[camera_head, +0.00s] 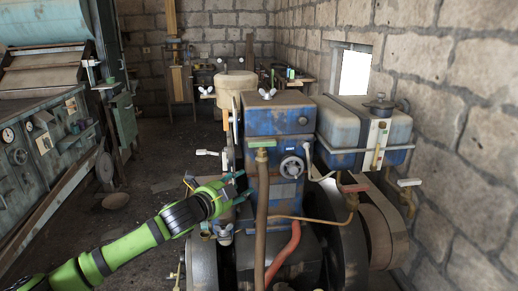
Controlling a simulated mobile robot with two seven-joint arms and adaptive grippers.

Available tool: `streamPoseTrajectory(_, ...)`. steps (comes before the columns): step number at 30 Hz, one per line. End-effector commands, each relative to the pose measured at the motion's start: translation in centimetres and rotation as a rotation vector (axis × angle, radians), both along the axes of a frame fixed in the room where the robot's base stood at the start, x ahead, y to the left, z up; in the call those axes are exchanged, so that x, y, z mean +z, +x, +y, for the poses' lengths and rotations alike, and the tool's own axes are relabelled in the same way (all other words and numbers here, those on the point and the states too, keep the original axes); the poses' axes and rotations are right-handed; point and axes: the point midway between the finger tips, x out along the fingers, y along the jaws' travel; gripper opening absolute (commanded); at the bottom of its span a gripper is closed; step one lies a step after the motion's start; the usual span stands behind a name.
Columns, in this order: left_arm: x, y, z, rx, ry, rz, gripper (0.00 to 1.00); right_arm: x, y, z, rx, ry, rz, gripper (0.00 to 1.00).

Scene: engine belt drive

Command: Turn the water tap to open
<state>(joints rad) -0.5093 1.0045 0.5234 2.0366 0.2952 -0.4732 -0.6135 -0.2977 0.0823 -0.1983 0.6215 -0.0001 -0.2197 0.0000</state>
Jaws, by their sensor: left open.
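A blue engine block (272,122) stands in the middle of the head view. Several small handles and valves sit on and around it, and I cannot tell which is the water tap. A grey handwheel (292,167) is on the block's front. A pale lever (207,153) sticks out at its left. A green-topped fitting (262,144) caps an upright brown pipe. A small yellowish valve (376,158) is on the front of the tank at right. My left gripper (241,188) is open and empty, beside the engine's lower left. My right gripper is not in view.
A blue-grey tank (340,126) stands right of the engine, near the stone wall (458,110). Dark wheels and a belt (378,215) fill the lower right. A red hose (284,254) hangs in front. A control bench (45,140) is at left, with open floor (140,195) between.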

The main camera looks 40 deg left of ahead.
Motion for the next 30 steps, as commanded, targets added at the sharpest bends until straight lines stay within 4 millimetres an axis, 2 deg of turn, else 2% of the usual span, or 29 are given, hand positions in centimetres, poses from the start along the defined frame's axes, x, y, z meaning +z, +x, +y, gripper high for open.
streamPoseTrajectory(1,2.5,0.7,0.1,-0.028,0.051,-0.039,0.49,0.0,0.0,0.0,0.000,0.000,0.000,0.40)
streamPoseTrajectory(3,5.3,1.4,0.1,-0.063,0.108,-0.086,0.49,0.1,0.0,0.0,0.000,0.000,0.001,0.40)
streamPoseTrajectory(7,8.1,2.0,-0.1,-0.097,0.164,-0.136,0.49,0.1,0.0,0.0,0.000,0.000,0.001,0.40)
streamPoseTrajectory(17,8.7,4.5,0.2,-0.101,0.175,-0.146,0.49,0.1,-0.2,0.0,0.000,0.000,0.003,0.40)
streamPoseTrajectory(30,8.7,8.0,0.7,-0.098,0.169,-0.145,0.49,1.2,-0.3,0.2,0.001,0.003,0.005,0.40)
